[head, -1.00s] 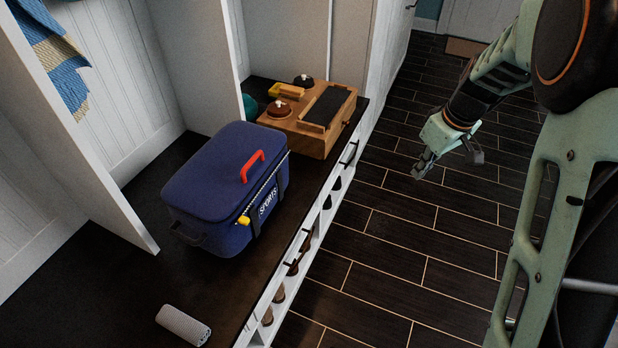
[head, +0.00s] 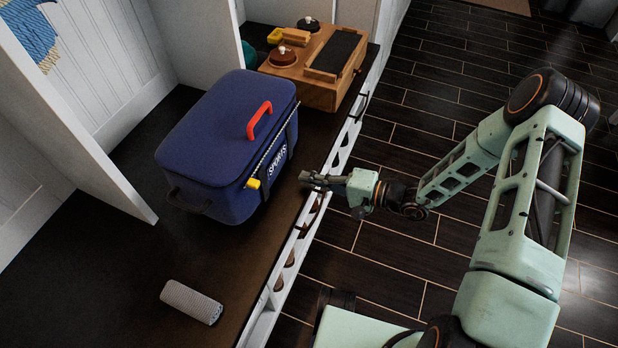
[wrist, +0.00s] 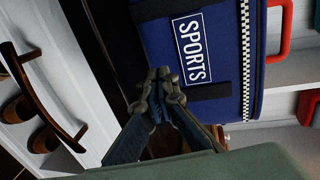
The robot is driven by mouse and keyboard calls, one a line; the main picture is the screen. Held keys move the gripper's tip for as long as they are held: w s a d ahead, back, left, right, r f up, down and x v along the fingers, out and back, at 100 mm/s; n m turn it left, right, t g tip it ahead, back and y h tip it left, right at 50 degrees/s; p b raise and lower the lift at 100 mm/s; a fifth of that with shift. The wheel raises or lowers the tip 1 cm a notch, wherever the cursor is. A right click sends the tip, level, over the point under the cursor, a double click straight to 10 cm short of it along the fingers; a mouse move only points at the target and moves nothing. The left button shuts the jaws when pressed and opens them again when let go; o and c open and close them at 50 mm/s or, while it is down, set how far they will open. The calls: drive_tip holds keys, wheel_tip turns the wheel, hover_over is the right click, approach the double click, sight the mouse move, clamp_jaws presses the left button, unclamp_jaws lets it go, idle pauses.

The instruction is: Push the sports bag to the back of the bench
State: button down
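The blue sports bag (head: 222,140) stands upright on the dark bench top (head: 170,255). It has a red handle, a yellow zip pull and a white SPORTS label on its front side. Its back edge is close to the white divider panel. My gripper (head: 307,179) is at the bench's front edge, to the right of the bag, pointing at its labelled side, with a small gap visible. In the wrist view, my gripper (wrist: 160,76) has its fingertips together with nothing between them, and the bag (wrist: 222,75) is ahead of them.
A wooden box (head: 318,92) with knobs stands on the bench behind the bag. White divider panels (head: 75,115) stand at the left. Cubbies and a hanging rail (wrist: 40,100) line the bench front.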

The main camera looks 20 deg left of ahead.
sight(278, 169)
drive_tip(key=shift+r+x, duration=0.2)
drive_tip(key=shift+x, duration=0.9)
drive_tip(key=shift+r+x, duration=0.2)
drive_tip(key=shift+x, duration=0.9)
drive_tip(key=shift+r+x, duration=0.2)
drive_tip(key=shift+x, duration=0.9)
drive_tip(key=shift+a, duration=0.2)
